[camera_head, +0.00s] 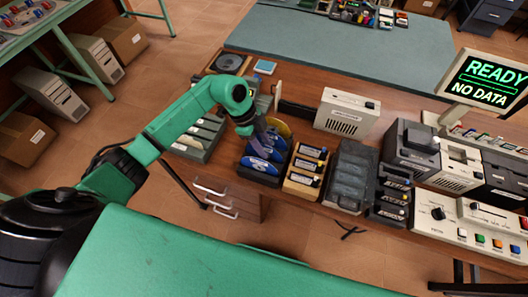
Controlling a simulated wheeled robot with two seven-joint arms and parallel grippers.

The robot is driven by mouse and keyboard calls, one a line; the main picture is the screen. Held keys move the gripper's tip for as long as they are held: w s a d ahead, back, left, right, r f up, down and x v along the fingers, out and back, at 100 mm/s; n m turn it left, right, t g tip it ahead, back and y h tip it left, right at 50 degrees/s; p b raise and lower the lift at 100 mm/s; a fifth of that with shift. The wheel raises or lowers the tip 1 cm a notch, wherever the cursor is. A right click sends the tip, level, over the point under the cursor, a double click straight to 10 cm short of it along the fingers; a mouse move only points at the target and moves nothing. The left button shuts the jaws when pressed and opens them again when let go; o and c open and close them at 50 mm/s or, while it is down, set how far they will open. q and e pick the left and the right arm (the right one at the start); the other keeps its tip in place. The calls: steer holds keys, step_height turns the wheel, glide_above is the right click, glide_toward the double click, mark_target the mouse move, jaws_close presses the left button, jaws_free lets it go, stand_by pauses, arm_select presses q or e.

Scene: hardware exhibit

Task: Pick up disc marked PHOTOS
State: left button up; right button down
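A dark rack (255,178) near the front edge of the wooden table holds several upright discs. Blue-faced discs (262,165) stand at its front, and a gold disc (283,129) shows behind them. The markings are too small to read, so I cannot tell which disc is marked PHOTOS. My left gripper (262,137) points down over the rack, right at the discs. Its fingertips are small and partly hidden among the discs, so I cannot tell whether it is open or touching one. My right gripper is not in view.
Right of the rack stand a wooden box of cartridges (305,172), a grey case (350,177) and dark drives. A beige box (347,113) stands behind. A file tray (199,137) lies left. A monitor (489,82) reads READY, NO DATA. A drawer unit (228,196) hangs below the table.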

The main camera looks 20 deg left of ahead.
arm_select(q)
jaws_close()
stand_by(1.3)
